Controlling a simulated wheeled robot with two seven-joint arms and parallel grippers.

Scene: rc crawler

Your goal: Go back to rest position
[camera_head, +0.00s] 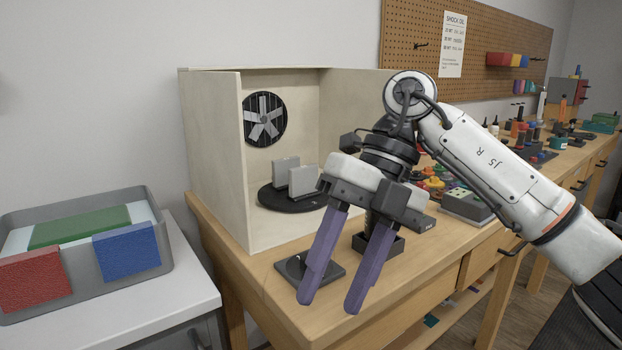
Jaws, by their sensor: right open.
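My right gripper (333,303) is in the head view, with two long purple fingers spread apart and nothing between them. It hangs in front of the open box, above the front edge of the wooden workbench (262,283). The white right arm comes in from the right side. A dark flat plate (290,266) lies on the bench just left of and partly behind the fingers. A dark block (388,246) stands behind the right finger, partly hidden. My left gripper is not in view.
A cream open-fronted box (214,165) holds a fan (265,119) and a round black turntable (272,199) with grey blocks. A grey tray (154,200) with coloured pads sits on a side cabinet at left. Coloured parts and bottles crowd the bench behind my arm.

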